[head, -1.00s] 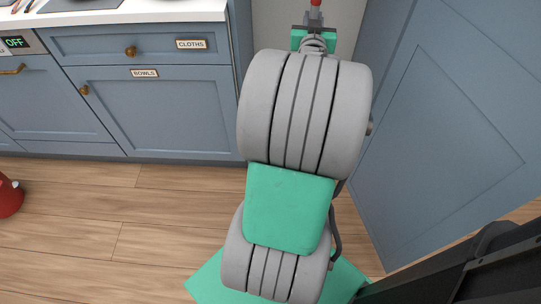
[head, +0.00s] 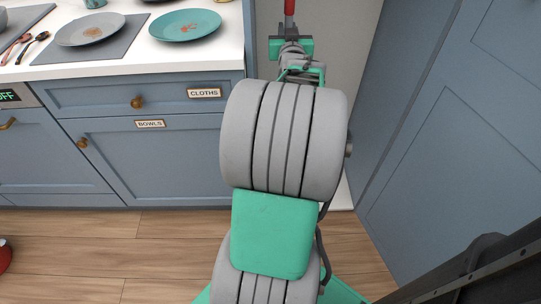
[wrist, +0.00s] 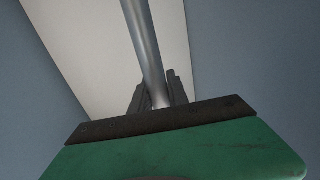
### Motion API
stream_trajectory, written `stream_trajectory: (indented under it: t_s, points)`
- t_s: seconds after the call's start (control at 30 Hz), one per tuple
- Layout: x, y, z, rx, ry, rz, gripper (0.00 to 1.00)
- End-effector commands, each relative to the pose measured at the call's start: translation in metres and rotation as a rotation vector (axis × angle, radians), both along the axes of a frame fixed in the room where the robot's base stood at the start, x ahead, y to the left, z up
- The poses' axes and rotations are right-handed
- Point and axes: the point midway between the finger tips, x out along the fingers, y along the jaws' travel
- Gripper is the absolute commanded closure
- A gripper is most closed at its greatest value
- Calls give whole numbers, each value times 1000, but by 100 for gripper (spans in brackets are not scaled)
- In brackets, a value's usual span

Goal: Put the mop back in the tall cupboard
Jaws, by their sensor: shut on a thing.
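The mop shows as a red handle end (head: 289,8) at the top edge of the head view and as a grey metal pole (wrist: 143,45) in the wrist view. My gripper (wrist: 160,95) is shut on the pole, with one dark finger on each side. In the head view my gripper (head: 290,46) is at the top, in front of the tall cupboard's pale interior (head: 345,60). The cupboard's blue door (head: 440,160) stands open on the right. The mop's head is not visible. My arm hides much of the cupboard's opening.
Blue base units with a drawer labelled CLOTHS (head: 165,96) and a door labelled BOWLS (head: 150,165) are left of the cupboard. A teal plate (head: 185,24) and a grey plate (head: 90,29) are on the white counter. A red object (head: 4,256) is at the far left.

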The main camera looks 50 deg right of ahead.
Motion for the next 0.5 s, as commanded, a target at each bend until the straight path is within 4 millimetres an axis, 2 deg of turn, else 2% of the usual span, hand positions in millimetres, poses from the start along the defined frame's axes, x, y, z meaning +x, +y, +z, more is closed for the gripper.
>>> stream_trajectory:
  t_s: [0.13,0.23,0.5]
  points:
    - [0,0,3,-5,-2,-1,100]
    - [1,0,-3,-4,-2,1,100]
    - [1,1,-51,-1,-1,2,100]
